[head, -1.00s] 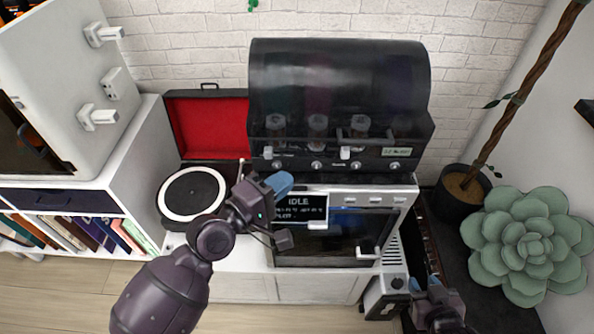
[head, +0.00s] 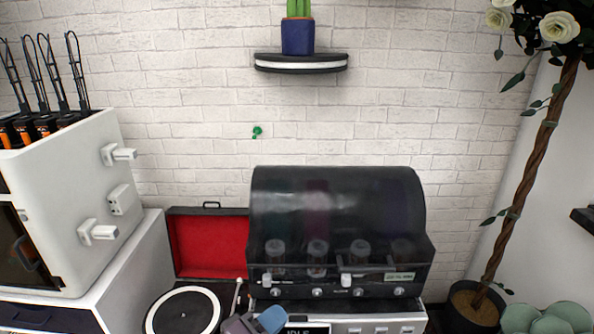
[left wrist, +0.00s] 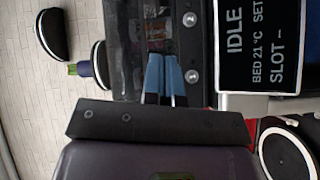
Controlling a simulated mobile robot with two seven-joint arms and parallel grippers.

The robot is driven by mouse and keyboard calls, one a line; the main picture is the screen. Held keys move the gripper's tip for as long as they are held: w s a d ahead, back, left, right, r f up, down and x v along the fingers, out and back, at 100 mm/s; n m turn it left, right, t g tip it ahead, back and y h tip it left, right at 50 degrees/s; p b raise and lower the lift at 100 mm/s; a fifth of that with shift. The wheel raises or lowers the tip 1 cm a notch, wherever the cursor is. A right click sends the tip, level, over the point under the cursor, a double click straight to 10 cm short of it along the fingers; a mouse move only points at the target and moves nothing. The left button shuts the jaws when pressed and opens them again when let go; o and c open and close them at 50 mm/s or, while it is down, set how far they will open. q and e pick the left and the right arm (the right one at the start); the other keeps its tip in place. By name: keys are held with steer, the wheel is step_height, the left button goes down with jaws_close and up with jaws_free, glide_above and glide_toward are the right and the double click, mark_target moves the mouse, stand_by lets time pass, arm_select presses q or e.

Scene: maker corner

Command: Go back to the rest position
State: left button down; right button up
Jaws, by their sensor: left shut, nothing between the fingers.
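My left gripper (head: 268,322) shows only at the bottom edge of the head view, in front of the machine with the dark clear hood (head: 337,215). In the left wrist view its blue fingertips (left wrist: 161,76) are shut together with nothing between them. Beside them is the dark display (left wrist: 255,50) reading IDLE. The rest of the left arm is below the head view. My right gripper is not in the head view now.
A record player with a red-lined lid (head: 207,245) stands left of the machine. A white cabinet (head: 75,190) with radios on top is at far left. A potted tree (head: 528,170) stands right. A shelf (head: 300,63) holds a cactus.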

arm_select(q)
steer(key=s+a+f+m+t+y, duration=0.1)
steer(key=a+f+m+y, duration=0.35)
steer(key=a, duration=0.25)
steer(key=a+f+m+t+y, duration=0.1)
steer(key=a+f+m+y, duration=0.35)
steer(key=a, duration=0.25)
steer(key=s+a+f+n+g+y, duration=0.1)
steer(key=s+a+f+g+y, duration=0.2)
steer(key=s+a+f, duration=0.6)
steer(key=s+f, duration=0.1)
steer(key=s, duration=0.2)
steer(key=shift+s+f+n+y, duration=0.2)
steer(key=shift+n+y, duration=0.1)
steer(key=shift+n, duration=0.1)
steer(key=shift+a, duration=0.1)
